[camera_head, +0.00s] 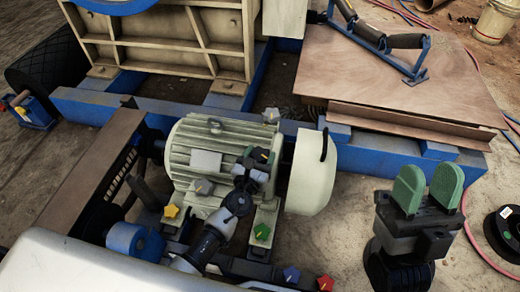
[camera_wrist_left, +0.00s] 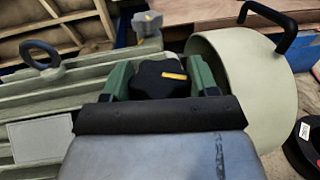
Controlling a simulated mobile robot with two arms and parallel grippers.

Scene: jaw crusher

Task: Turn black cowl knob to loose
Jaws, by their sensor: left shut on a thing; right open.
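The black cowl knob (camera_wrist_left: 160,78) has an orange-yellow mark on its top and sits between the two green fingers of my left gripper (camera_wrist_left: 161,80) in the left wrist view. The fingers are shut on it from both sides. In the head view my left gripper (camera_head: 257,157) is at the motor's right end, beside the cream cowl (camera_head: 312,175), and largely hides the knob. The cowl (camera_wrist_left: 240,75) also shows in the left wrist view, with a black bent handle on top. My right gripper (camera_head: 428,190) is open and empty, fingers up, over the ground at right.
The ribbed motor (camera_head: 195,145) carries a grey knob (camera_head: 271,115) behind the left gripper. A wooden board (camera_head: 410,90) lies behind. A black reel (camera_head: 507,225) is at far right.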

